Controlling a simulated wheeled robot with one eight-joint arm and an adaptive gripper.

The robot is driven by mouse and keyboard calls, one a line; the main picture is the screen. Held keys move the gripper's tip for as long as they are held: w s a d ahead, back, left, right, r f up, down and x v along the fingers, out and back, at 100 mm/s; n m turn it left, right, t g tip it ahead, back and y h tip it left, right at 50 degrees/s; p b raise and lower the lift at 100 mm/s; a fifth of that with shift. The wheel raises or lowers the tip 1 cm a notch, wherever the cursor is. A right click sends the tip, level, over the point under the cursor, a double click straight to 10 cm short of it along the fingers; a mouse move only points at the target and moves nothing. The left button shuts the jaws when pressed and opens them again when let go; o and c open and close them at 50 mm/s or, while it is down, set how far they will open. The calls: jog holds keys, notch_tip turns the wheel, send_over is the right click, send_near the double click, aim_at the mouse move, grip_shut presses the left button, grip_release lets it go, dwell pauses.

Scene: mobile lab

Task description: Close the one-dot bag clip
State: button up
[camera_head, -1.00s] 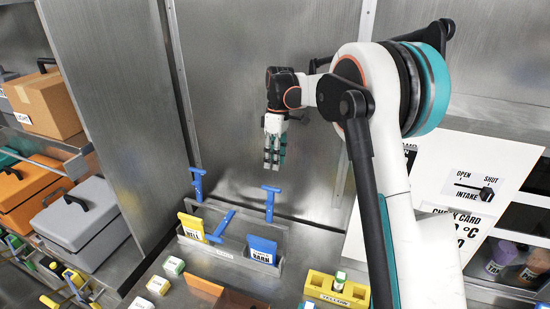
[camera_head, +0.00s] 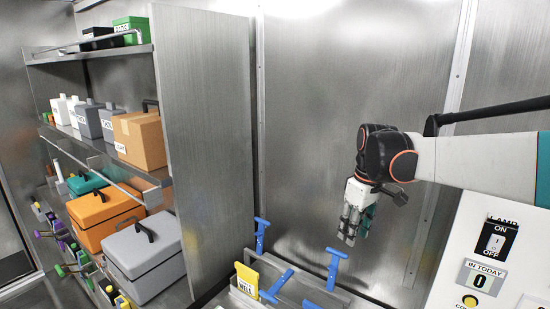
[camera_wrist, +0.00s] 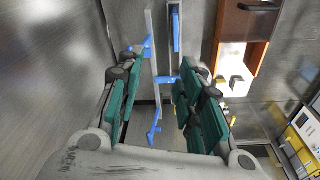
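My gripper (camera_head: 350,228) hangs in the air before the metal back wall, above and behind the bag rack, with nothing between its fingers. In the wrist view its green-padded fingers (camera_wrist: 162,78) stand apart. Below it are blue T-shaped pieces: one upright at the left (camera_head: 261,237), one slanting (camera_head: 277,285), and one upright at the right (camera_head: 333,268). I cannot tell whether any is the bag clip; no one-dot mark is legible. A yellow bag-like item marked WELL (camera_head: 246,279) stands in the rack. Blue pieces also show between and beyond the fingers in the wrist view (camera_wrist: 155,128).
Shelves at left hold a grey case (camera_head: 143,262), an orange case (camera_head: 103,216) and a cardboard box (camera_head: 139,139). A metal side panel (camera_head: 207,130) divides the shelves from the rack. A white panel with a lamp switch (camera_head: 497,240) stands at right. Air around my gripper is clear.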

jog(key=s+f+m+t+b, duration=0.4)
jog(key=s+f, duration=0.3)
jog(key=s, duration=0.6)
jog(key=s+f+m+t+b, duration=0.25)
jog(key=s+f+b, duration=0.35)
jog(key=s, duration=0.6)
jog(key=w+r+n+g+p, duration=0.45)
jog(key=w+r+p, duration=0.35)
jog(key=w+r, duration=0.7)
jog(key=n+g+p, duration=0.5)
jog(key=n+p, duration=0.1)
jog(key=p, duration=0.2)
send_over(338, 255)
jog(key=w+d, duration=0.2)
jog(key=w, duration=0.1)
notch_tip(338, 255, down, 6)
jog(key=f, duration=0.4)
jog(key=s+a+f, duration=0.1)
jog(key=f, duration=0.3)
jog(key=s+f+b, duration=0.1)
jog(key=f, duration=0.4)
jog(key=shift+s+a, duration=0.15)
jog(key=shift+a, duration=0.2)
jog(key=shift+r, duration=0.1)
grip_shut()
